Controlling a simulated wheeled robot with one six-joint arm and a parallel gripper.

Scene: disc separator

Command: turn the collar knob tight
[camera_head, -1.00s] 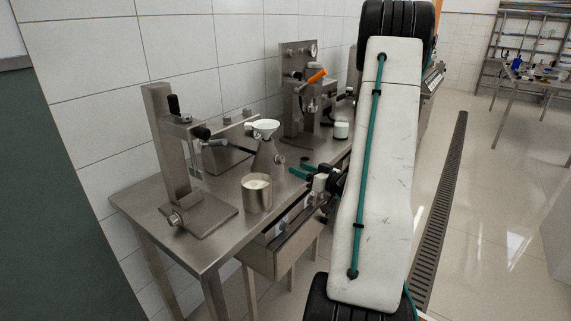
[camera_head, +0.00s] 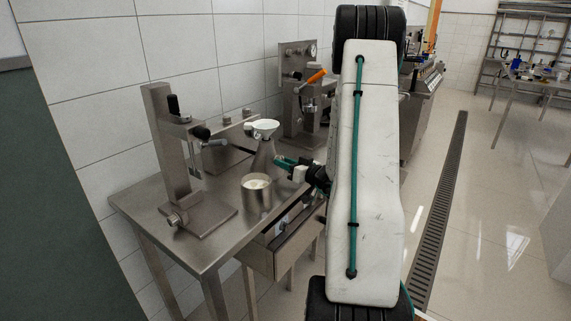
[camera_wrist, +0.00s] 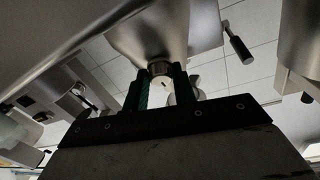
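A cone-shaped metal vessel (camera_head: 262,158) with a white funnel-like top (camera_head: 265,129) stands on the steel bench. In the wrist view a small round metal knob (camera_wrist: 160,68) projects from a metal body (camera_wrist: 150,28); I take it to be the knob on the cone's side. My gripper (camera_head: 279,163) is at the cone's right side and hides that knob in the head view. In the wrist view its green fingers (camera_wrist: 160,80) are apart, with the knob at or between their tips. I cannot tell whether they touch it.
A metal stand (camera_head: 170,160) with a black handle and a base knob is at the bench's left. A metal cup (camera_head: 257,197) with pale contents stands close in front of the cone. Another press with an orange lever (camera_head: 315,77) is behind. A drawer (camera_head: 290,245) hangs below the bench edge.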

